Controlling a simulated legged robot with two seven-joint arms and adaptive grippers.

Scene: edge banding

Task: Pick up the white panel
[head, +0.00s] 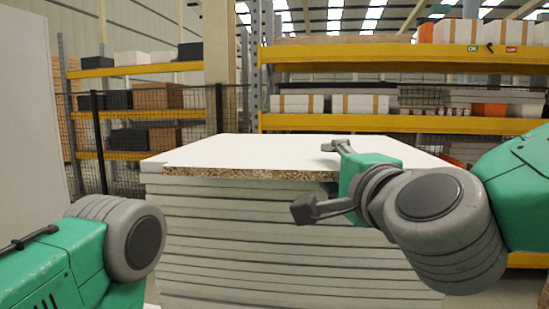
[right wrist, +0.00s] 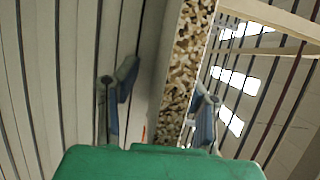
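The white panel (head: 270,150) lies flat on top of a tall stack of similar panels (head: 250,245). Its front edge shows bare brown chipboard. My right gripper (head: 322,178) is at the front edge, right of the middle, with one finger above the top face and the other lower, in front of the stack. In the right wrist view the chipboard edge of the white panel (right wrist: 188,75) runs between the spread fingers of my right gripper (right wrist: 160,100), close to the right finger. A gap shows on the left finger's side. My left gripper is out of view; only its arm shows.
Racks with yellow beams (head: 400,123) holding boxes stand behind the stack. A black mesh fence (head: 100,150) stands at the back left, and a pale pillar (head: 219,70) rises behind the stack. A large pale surface fills the far left edge.

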